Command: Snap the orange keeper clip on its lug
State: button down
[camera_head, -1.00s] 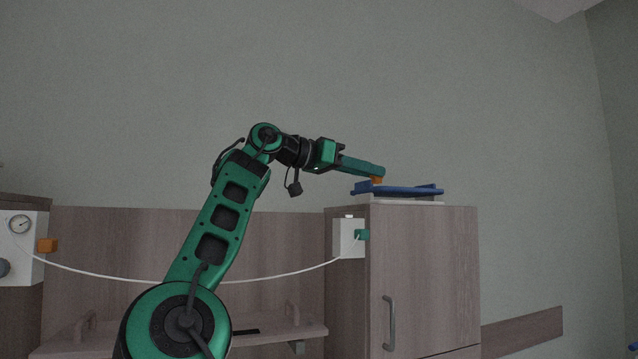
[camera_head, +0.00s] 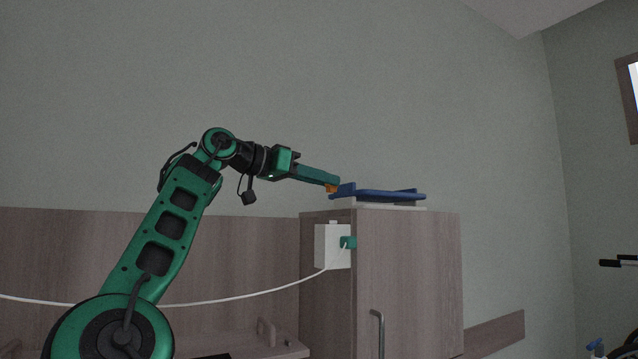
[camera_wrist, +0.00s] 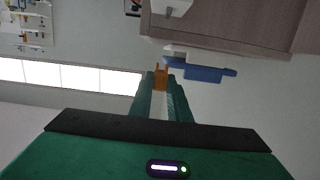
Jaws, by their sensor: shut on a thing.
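My gripper (camera_head: 334,181) is shut on the small orange keeper clip (camera_head: 332,188), which sticks out at the fingertips. The clip also shows in the wrist view (camera_wrist: 160,76), forked, between the two green fingers. In the head view the clip appears just at the left end of a blue tray (camera_head: 385,195) on top of the cabinet. Whether they touch cannot be told. In the wrist view the blue tray (camera_wrist: 207,73) lies beyond and to the right of the clip. I cannot make out the lug for certain.
The wooden cabinet (camera_head: 410,270) stands below the tray. A white box (camera_head: 328,246) with a teal fitting (camera_head: 348,242) is on its left side, and a white hose (camera_head: 240,296) runs left from there. The wall above is clear.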

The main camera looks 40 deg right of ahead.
jog(key=shift+f, duration=2.6)
jog(key=shift+s+f, duration=0.15)
jog(key=shift+f, duration=1.05)
jog(key=c, duration=1.6)
grip_release()
jog(key=w+a+r, duration=0.1)
jog(key=a, duration=0.2)
jog(key=w+a+r, duration=0.1)
jog(key=a+r, duration=0.1)
jog(key=a, duration=0.1)
jog(key=w+a+r, duration=0.1)
jog(key=a+r, duration=0.1)
jog(key=a, duration=0.2)
jog(key=shift+r, duration=0.25)
